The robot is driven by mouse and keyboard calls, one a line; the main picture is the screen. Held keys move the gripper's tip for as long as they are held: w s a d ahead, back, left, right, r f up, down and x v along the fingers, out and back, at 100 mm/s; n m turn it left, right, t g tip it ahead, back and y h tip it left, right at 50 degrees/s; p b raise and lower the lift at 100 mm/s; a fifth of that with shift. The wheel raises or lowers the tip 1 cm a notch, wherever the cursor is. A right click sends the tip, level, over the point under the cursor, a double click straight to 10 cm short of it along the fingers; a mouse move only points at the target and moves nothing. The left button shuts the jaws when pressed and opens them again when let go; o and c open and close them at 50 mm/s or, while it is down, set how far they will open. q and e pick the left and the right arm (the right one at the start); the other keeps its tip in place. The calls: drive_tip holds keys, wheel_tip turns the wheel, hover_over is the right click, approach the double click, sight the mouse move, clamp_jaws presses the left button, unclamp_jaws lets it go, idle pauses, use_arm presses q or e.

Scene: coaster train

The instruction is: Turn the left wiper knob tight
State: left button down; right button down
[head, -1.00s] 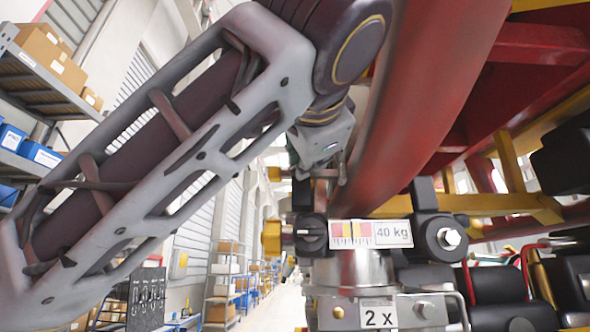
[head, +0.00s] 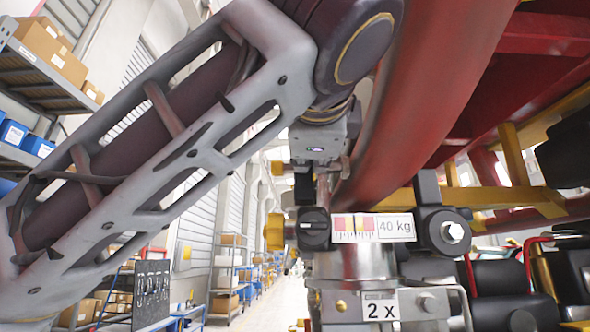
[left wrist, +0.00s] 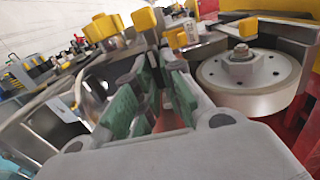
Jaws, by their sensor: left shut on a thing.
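My left gripper (head: 312,183) points down beside the curved red rail, above the wheel unit with the "40 kg" label. In the left wrist view, its green-padded fingers (left wrist: 157,95) are closed around a small, mostly hidden thing, which I take to be the left wiper knob. Its shape and thread are not visible. A yellow knob (head: 274,232) sticks out to the left of the black block in the head view, apart from the gripper. My right gripper is in neither view.
The red rail (head: 425,100) runs close to the right of my left gripper. The labelled black block (head: 314,228) sits just below. In the wrist view, a round grey disc (left wrist: 248,75) with a central bolt lies to the right and yellow blocks (left wrist: 145,22) beyond the fingers.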

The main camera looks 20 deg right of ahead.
use_arm(q)
drive_tip(key=shift+f, duration=0.1)
drive_tip(key=c, duration=1.5)
unclamp_jaws()
drive_tip(key=shift+v, duration=6)
